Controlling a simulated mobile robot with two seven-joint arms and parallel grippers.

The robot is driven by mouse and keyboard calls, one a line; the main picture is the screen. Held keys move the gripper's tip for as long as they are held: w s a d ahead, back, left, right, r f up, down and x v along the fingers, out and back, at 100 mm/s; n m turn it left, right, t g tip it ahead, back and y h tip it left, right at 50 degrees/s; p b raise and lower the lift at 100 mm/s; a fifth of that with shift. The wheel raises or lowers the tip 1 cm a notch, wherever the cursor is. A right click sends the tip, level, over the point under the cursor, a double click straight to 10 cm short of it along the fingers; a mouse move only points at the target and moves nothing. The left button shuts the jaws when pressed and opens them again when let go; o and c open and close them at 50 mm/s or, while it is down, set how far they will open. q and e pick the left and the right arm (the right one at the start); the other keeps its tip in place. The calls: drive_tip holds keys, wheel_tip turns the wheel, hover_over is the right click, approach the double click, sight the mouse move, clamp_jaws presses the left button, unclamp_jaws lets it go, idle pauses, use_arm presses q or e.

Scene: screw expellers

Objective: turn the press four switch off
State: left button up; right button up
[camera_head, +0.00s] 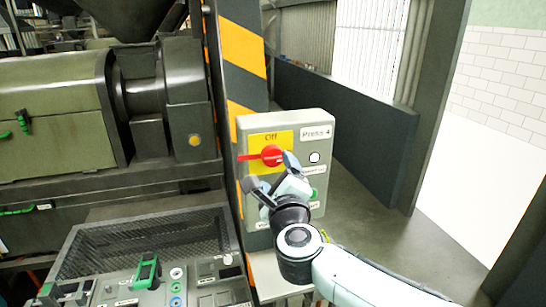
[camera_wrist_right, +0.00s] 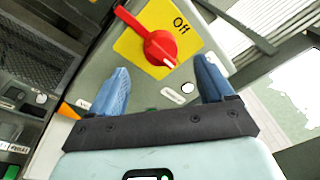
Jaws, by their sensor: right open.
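The press four switch is a red rotary knob (camera_head: 271,155) on a yellow plate (camera_head: 256,141) marked "Off", on a grey box (camera_head: 310,125) labelled "Press 4". In the head view its handle lies roughly level, reaching left. The right wrist view shows the red knob (camera_wrist_right: 160,47) just beyond and between the fingers, its handle pointing to the upper left. My right gripper (camera_head: 272,172) is in front of the box, just below the knob. In the right wrist view my right gripper (camera_wrist_right: 165,85) is open, with nothing between its blue fingers. My left gripper is not in view.
A round white button (camera_head: 314,157) and a green button (camera_head: 315,194) sit on the box's right side. A striped post (camera_head: 243,50) stands behind the box. A green press (camera_head: 55,105) and a control panel (camera_head: 150,285) are at left. Floor to the right is clear.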

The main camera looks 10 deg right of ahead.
sight(273, 161)
drive_tip(key=w, duration=0.2)
drive_tip(key=w+p, duration=0.1)
drive_tip(key=w, duration=0.3)
drive_tip(key=shift+w+d, duration=0.35)
drive_tip(key=shift+d, duration=0.05)
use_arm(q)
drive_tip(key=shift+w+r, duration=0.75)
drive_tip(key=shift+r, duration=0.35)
use_arm(e)
drive_tip(key=c, duration=1)
drive_tip(key=shift+c, duration=0.2)
